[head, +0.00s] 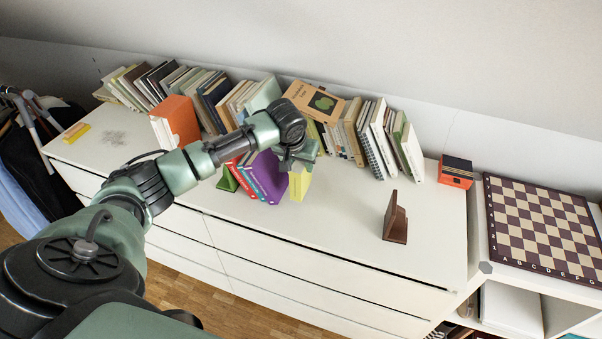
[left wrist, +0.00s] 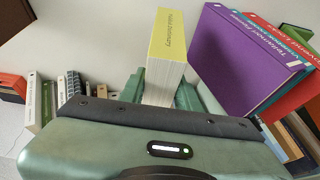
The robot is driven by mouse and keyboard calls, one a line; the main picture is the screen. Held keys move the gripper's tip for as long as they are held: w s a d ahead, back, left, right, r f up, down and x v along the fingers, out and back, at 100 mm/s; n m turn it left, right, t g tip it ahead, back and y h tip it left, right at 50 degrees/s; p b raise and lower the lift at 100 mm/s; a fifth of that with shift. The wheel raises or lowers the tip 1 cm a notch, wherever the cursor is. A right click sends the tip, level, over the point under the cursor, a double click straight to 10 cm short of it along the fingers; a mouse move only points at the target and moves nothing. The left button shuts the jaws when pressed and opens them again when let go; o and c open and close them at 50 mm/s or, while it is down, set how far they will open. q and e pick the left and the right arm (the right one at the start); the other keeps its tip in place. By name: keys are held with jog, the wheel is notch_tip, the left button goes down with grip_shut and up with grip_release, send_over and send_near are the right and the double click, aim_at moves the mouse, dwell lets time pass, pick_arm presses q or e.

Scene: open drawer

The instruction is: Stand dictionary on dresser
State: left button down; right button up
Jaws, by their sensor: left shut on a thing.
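The yellow dictionary (head: 299,184) is at the middle of the white dresser (head: 335,225), beside a purple book. My left gripper (head: 301,160) reaches over from behind and above it and is shut on it. In the left wrist view the dictionary (left wrist: 167,42) is between the two green fingers (left wrist: 160,93), with its yellow spine and lettering facing the camera. It looks upright; whether its bottom touches the dresser top I cannot tell. My right gripper is not in view.
The purple book (head: 269,178) and red books lean left of the dictionary. A brown bookend (head: 395,219) stands to the right, with clear dresser top between. Rows of books line the wall. An orange box (head: 455,173) and a chessboard (head: 540,225) are at the right.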

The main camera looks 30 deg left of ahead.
pick_arm(q)
jog(key=shift+f, duration=2.15)
jog(key=c, duration=1)
grip_release()
jog(key=shift+f, duration=0.15)
jog(key=v, duration=1.2)
jog(key=shift+d, duration=0.1)
